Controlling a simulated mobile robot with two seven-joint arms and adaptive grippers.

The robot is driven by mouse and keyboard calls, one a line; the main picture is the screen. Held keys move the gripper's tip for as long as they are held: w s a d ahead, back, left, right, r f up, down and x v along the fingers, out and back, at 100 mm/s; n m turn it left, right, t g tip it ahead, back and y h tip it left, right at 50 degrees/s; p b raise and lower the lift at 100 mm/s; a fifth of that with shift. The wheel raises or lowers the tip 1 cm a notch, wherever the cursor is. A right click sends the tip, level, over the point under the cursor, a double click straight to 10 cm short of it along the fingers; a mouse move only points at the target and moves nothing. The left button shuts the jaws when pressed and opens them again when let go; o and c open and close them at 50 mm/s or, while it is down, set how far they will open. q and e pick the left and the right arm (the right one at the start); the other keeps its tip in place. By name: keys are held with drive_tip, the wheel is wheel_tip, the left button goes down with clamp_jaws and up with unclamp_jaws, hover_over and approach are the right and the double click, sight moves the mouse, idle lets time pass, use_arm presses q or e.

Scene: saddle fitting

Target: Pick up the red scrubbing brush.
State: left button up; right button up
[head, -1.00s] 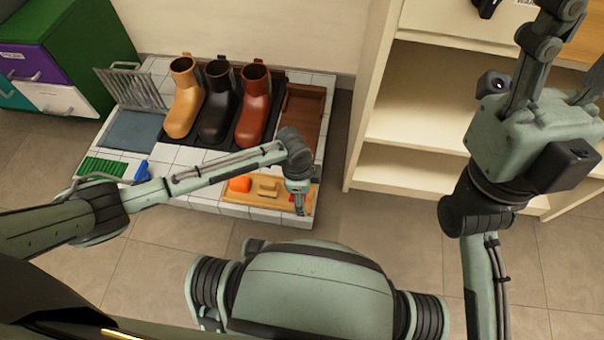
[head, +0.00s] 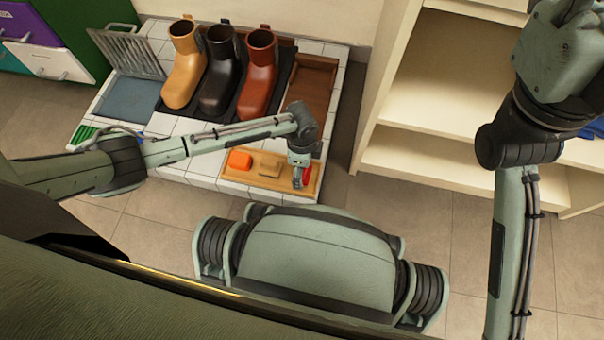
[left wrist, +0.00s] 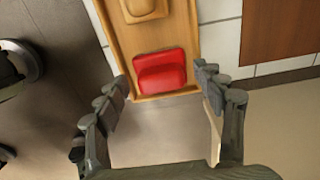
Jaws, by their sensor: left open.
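The red scrubbing brush (head: 306,176) lies at the right end of a shallow wooden tray (head: 231,171). In the left wrist view the red brush (left wrist: 162,72) sits at the near end of the tray, ahead of the fingertips. My left gripper (head: 298,178) is over that end of the tray and partly covers the brush. In the left wrist view my left gripper (left wrist: 160,82) is open, with its fingers apart on either side of the brush; I cannot tell whether they touch it. My right arm is raised at the right, its fingers out of frame.
An orange item (head: 240,160) and a tan block (head: 270,166) share the tray. Behind stand a tan boot (head: 184,75), a black boot (head: 219,80) and a brown boot (head: 258,80). A cream shelf unit (head: 430,110) is to the right.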

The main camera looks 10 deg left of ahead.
use_arm(q)
drive_tip(key=c, duration=1.3)
